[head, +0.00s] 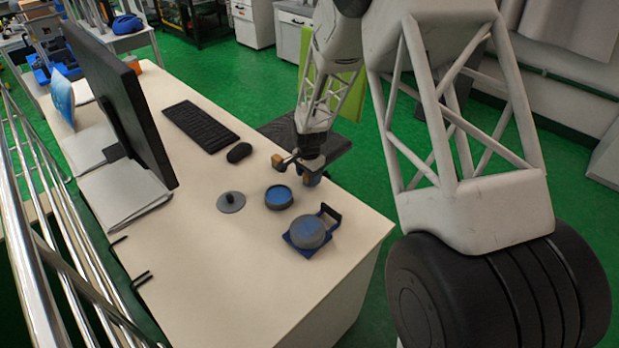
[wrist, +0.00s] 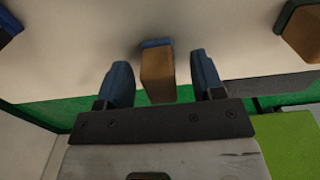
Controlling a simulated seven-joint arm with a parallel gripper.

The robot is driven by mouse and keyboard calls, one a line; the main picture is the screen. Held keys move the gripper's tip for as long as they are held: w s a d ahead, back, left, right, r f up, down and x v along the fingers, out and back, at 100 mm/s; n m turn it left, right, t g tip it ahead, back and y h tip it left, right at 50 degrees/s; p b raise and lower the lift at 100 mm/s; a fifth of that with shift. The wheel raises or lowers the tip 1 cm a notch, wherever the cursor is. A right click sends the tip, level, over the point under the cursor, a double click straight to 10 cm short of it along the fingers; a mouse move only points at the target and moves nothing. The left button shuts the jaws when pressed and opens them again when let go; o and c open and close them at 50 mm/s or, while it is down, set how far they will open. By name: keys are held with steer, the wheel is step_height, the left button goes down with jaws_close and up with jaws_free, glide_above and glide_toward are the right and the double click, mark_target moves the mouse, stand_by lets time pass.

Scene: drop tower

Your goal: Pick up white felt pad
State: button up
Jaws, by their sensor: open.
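I cannot make out a white felt pad in either view; a pale pad would be hard to tell from the cream desk (head: 190,270). My gripper (head: 298,172) is low over the desk's right edge, beside the mouse. In the wrist view my gripper (wrist: 160,68) is open, with two blue fingers apart. A tan block (wrist: 157,75) with a blue end shows between the fingers, with gaps on both sides. I cannot tell whether it touches anything. The desk area just under the fingers is partly hidden in the head view.
Near the gripper are a grey knobbed disc (head: 231,201), a round blue-topped dish (head: 278,197) and a blue holder (head: 330,215) with a grey-blue round piece (head: 307,232). A mouse (head: 239,152), keyboard (head: 201,126) and monitor (head: 120,100) stand farther left. The front desk is clear.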

steer(key=shift+f, duration=0.65)
steer(key=c, duration=1.1)
steer(key=shift+r, duration=0.1)
steer(key=shift+r, duration=4.9)
steer(key=shift+o, duration=1.4)
steer(key=shift+c, duration=0.6)
